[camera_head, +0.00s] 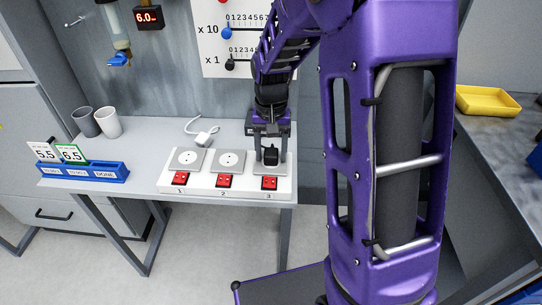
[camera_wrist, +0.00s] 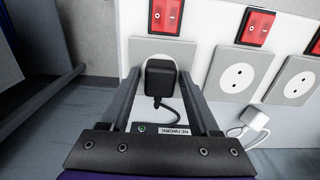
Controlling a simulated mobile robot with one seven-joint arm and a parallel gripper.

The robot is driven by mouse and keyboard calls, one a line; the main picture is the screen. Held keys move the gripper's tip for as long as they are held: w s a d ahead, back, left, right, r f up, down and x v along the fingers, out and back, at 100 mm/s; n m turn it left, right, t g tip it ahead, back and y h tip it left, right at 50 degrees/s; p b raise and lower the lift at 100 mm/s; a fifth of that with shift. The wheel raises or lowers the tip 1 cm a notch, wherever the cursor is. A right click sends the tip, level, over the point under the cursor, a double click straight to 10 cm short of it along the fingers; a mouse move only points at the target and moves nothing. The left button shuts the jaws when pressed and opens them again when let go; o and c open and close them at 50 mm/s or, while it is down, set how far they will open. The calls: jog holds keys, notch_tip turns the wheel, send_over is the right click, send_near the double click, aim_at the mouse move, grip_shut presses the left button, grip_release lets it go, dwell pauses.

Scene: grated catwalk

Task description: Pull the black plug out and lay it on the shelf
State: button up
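The black plug (camera_head: 271,154) sits in the socket at the right end of a white socket strip (camera_head: 203,186), above the red switch (camera_head: 269,183) marked 3. In the wrist view the plug (camera_wrist: 162,80) stands between the two fingers of my gripper (camera_wrist: 161,85). The fingers are open, with a gap on each side of the plug. A dark cord runs from the plug towards a label reading NETWORK (camera_wrist: 174,131). My gripper (camera_head: 270,150) comes down over the plug from above. The shelf (camera_head: 145,160) is the grey surface carrying the strip.
Two empty sockets, a white plug (camera_head: 204,139) with its cord, two cups (camera_head: 107,122) and a blue card holder (camera_head: 84,170) are on the shelf. Free room lies between the holder and the strip. A yellow tray (camera_head: 487,101) is at right.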

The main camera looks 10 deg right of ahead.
aim_at(271, 152)
grip_shut()
jog(key=shift+r, duration=0.15)
jog(key=shift+r+p, duration=2.4)
jog(key=shift+r, duration=0.5)
